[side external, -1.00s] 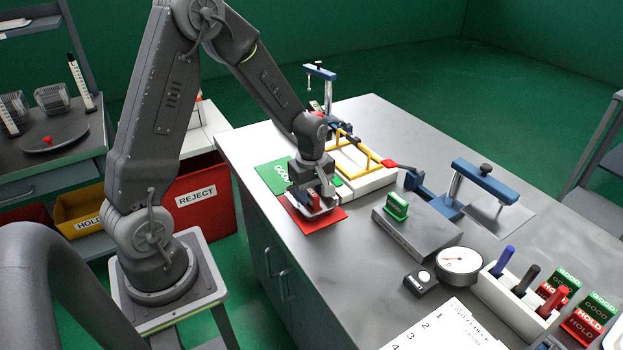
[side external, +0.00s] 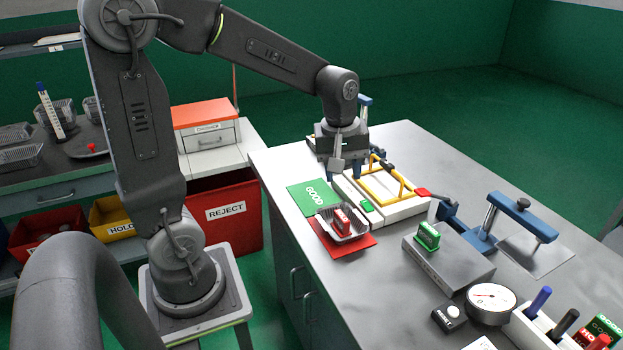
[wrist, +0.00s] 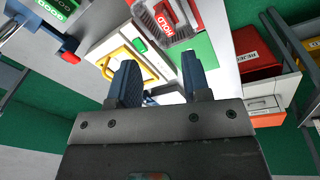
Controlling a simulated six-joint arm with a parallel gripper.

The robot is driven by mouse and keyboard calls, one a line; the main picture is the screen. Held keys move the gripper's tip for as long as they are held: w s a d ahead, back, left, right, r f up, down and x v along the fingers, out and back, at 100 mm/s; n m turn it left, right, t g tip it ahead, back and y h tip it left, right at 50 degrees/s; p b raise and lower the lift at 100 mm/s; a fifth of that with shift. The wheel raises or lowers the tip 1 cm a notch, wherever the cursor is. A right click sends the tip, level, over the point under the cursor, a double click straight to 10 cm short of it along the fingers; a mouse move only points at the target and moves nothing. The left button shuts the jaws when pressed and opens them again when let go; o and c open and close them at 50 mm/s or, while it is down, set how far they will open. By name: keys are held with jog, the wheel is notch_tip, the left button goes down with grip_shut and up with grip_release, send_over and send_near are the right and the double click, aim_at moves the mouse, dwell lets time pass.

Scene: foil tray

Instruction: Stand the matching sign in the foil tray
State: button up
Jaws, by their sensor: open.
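The foil tray (side external: 351,228) sits on a red mat (side external: 331,245) near the table's left edge. My gripper (side external: 347,168) is open and empty, raised above the table behind the tray, over the edge of the white fixture. In the wrist view my gripper (wrist: 160,88) shows its two blue fingers apart with nothing between them.
A green GOOD mat (side external: 309,198) lies behind the red mat. A white fixture with a yellow frame (side external: 379,180) is to the right of it. A blue clamp (side external: 520,217), a dial gauge (side external: 491,302) and a pen holder (side external: 529,331) stand farther right. A red REJECT bin (side external: 225,215) is beside the table.

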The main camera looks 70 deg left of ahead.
jog(key=s+d+r+m+t, duration=0.2)
jog(key=s+d+m, duration=0.2)
jog(key=s+m, duration=0.2)
jog(key=s+d+r+m+t, duration=0.2)
jog(key=s+d+r+m, duration=0.1)
jog(key=s+m, duration=0.3)
jog(key=shift+s+d+r+m, duration=0.35)
jog(key=shift+d+m, duration=0.25)
jog(key=shift+m, duration=0.1)
dwell(0.5)
